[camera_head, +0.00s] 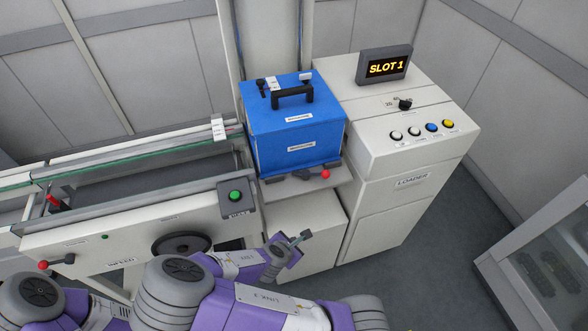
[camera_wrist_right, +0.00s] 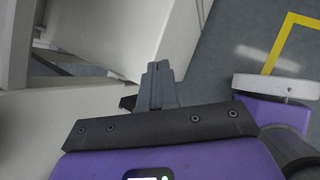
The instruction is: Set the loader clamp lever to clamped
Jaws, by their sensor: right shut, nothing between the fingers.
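The loader clamp lever (camera_head: 316,175) is a grey bar with a red ball at its right end. It sits on the front of the loader's ledge, just below the blue box (camera_head: 293,128), and its red end points right. I cannot tell from this view whether it is clamped. My right gripper (camera_head: 303,237) is below and slightly left of the lever, in front of the white cabinet and apart from the lever. In the right wrist view its two fingers (camera_wrist_right: 158,80) are together with nothing between them. My left gripper is not in view.
The infeed conveyor (camera_head: 130,235) with a green button (camera_head: 236,196) and another red-knobbed lever (camera_head: 55,262) is on the left. A glass-fronted cabinet (camera_head: 545,255) stands far right, with clear floor before it.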

